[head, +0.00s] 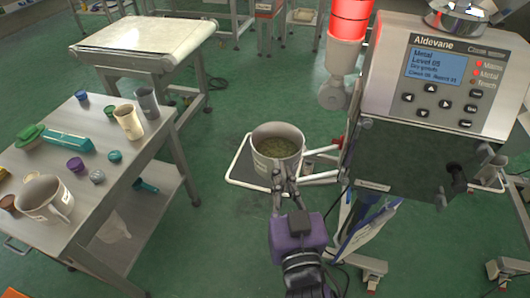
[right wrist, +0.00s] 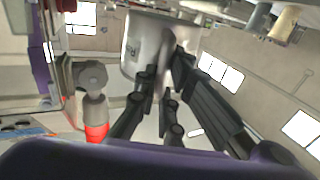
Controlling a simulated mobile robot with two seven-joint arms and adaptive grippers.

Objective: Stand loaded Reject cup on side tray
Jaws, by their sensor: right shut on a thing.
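The loaded Reject cup (head: 262,163) is a pale grey cup with a white label, holding greenish-brown grains. It is upright in the head view, over or on the side tray (head: 238,177), a wire-rimmed shelf beside the metal detector. I cannot tell whether its base touches the tray. My right gripper (head: 284,178) is shut on the cup's near side. In the right wrist view, the gripper fingers (right wrist: 166,82) close on the cup (right wrist: 147,42) near its edge. The cup hides much of the tray. My left gripper is not in view.
The metal detector (head: 440,75) with a lit red lamp (head: 349,18) stands close at the right. A table (head: 125,185) at the left holds a similar labelled cup (head: 45,198), a beige cup (head: 129,122) and several small items. A conveyor (head: 145,40) stands behind. Green floor separates table and tray.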

